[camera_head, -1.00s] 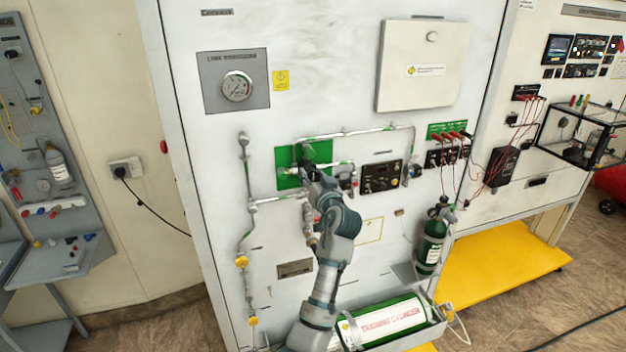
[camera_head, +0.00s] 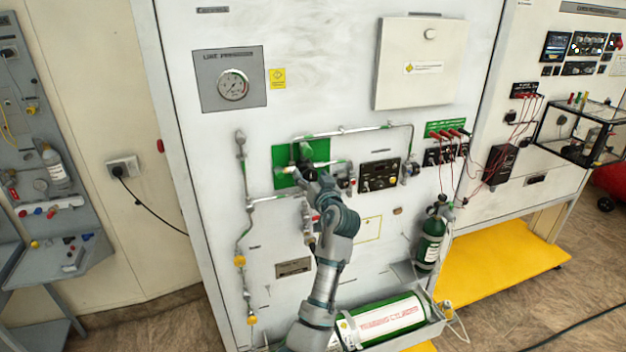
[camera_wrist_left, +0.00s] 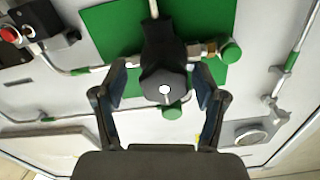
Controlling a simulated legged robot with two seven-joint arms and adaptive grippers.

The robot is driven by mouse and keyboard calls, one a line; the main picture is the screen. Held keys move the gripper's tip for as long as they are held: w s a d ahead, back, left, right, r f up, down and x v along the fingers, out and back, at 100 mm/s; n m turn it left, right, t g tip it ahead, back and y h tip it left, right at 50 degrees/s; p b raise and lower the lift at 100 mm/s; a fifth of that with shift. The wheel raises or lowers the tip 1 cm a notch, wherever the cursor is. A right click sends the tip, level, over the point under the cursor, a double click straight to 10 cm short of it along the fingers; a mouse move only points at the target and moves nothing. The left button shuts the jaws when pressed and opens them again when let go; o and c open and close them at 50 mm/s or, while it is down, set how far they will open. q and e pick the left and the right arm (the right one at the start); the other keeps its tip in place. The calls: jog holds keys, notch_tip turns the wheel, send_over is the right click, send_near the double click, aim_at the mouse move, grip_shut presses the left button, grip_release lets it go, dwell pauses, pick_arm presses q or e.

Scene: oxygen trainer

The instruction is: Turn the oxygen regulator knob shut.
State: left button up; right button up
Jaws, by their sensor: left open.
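The black regulator knob (camera_wrist_left: 163,72) with a white dot on its face shows in the left wrist view, in front of a green plate (camera_wrist_left: 105,22). My left gripper (camera_wrist_left: 158,78) is open, with one finger on each side of the knob. A gap shows between the knob and each finger, so I see no grip on it. In the head view my left gripper (camera_head: 304,158) reaches up to the green plate (camera_head: 285,181) and its arm hides the knob there. My right gripper is in neither view.
Pipes (camera_head: 350,130) and a black control box (camera_head: 379,175) surround the green plate. A round gauge (camera_head: 232,86) sits above left. Green-capped fittings (camera_wrist_left: 231,52) lie close to the fingers.

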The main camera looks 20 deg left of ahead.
pick_arm(q)
jog(key=v, duration=1.1)
jog(key=shift+s+d, duration=0.25)
jog(key=shift+d, duration=0.1)
jog(key=shift+f, duration=0.2)
